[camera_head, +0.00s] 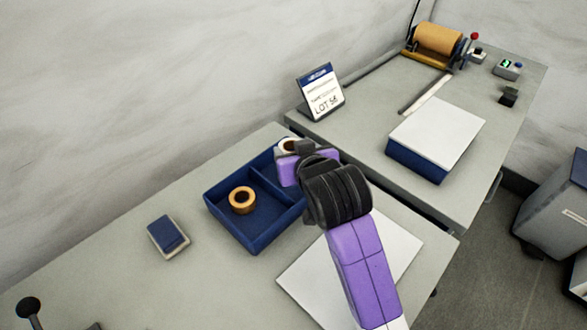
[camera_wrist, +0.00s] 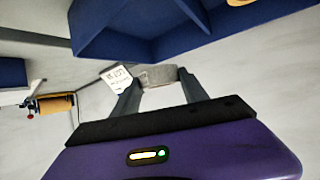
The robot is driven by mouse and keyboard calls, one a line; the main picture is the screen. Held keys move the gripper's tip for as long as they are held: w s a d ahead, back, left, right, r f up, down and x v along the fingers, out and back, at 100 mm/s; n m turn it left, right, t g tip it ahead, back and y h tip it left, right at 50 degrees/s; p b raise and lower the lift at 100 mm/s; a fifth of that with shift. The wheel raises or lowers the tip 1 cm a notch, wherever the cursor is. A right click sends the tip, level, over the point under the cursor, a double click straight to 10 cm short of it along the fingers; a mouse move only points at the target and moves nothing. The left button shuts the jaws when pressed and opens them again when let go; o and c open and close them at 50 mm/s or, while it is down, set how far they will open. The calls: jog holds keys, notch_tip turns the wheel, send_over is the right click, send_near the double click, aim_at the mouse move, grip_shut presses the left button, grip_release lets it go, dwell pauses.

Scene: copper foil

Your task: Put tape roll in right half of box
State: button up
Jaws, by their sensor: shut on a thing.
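My gripper (camera_head: 296,147) is shut on a pale grey tape roll (camera_head: 285,145), which has an orange-brown core. In the wrist view the roll (camera_wrist: 157,75) sits between my two fingertips (camera_wrist: 158,82). In the head view it appears over the far right corner of the blue box (camera_head: 224,222); its height above the box is hard to judge. A divider splits the box (camera_wrist: 88,30) into halves. An orange tape roll (camera_head: 242,209) lies in the left half; its edge shows in the wrist view (camera_wrist: 240,2). My arm hides part of the right half.
A white sheet (camera_head: 300,283) lies right of the box, partly under my arm. A small blue-topped block (camera_head: 166,233) is to the left. A lot sign (camera_head: 321,95) stands behind. The farther table holds a white-topped blue box (camera_head: 416,161) and an orange roller (camera_head: 437,39).

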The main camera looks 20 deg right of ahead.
jog(key=shift+f, duration=2.85)
jog(key=shift+f+b, duration=0.35)
jog(key=shift+f, duration=0.1)
jog(key=shift+f, duration=0.15)
jog(key=o, duration=1.4)
